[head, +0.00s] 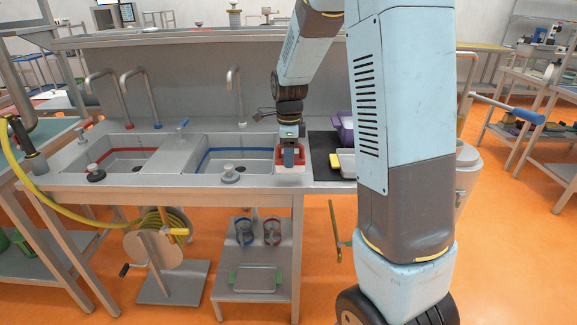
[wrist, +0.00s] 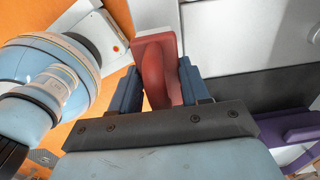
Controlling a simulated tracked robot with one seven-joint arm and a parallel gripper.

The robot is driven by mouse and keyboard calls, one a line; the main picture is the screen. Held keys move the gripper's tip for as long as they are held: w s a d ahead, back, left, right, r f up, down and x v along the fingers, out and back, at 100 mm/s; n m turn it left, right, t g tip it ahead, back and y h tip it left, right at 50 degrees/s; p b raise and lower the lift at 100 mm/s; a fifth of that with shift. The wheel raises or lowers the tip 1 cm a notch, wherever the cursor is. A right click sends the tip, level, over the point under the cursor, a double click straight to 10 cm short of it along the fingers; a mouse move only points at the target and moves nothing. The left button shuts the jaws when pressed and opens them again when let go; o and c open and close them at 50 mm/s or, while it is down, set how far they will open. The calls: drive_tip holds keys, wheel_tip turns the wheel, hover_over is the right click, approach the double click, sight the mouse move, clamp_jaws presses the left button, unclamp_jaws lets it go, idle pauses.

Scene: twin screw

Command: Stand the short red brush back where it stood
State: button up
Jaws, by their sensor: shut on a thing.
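The short red brush (wrist: 160,68) is between the two blue fingers of my gripper (wrist: 163,88) in the wrist view. The fingers are shut on its upright red grip, and its wider red body shows beyond them. In the head view my gripper (head: 288,157) points down at the right end of the sink counter, near the front edge. The red of the brush (head: 300,157) shows around the fingertips, with a pale part below it. I cannot tell whether its underside touches the counter. My gripper hides the middle of the brush.
The blue-rimmed basin (head: 235,170) is just left of my gripper, and the red-rimmed basin (head: 117,167) is farther left. A black surface (head: 322,150) lies to the right, with a purple container (head: 346,122) and a pale-topped item (head: 346,160). Orange floor lies before the counter.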

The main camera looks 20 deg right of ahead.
drive_tip(key=shift+w+a+f, duration=0.2)
drive_tip(key=shift+f, duration=0.15)
drive_tip(key=shift+w+a+f, duration=0.1)
drive_tip(key=shift+f, duration=0.85)
drive_tip(key=shift+w+a+f, duration=0.1)
drive_tip(key=shift+f, duration=0.8)
drive_tip(key=shift+f, duration=0.1)
drive_tip(key=o, duration=1.3)
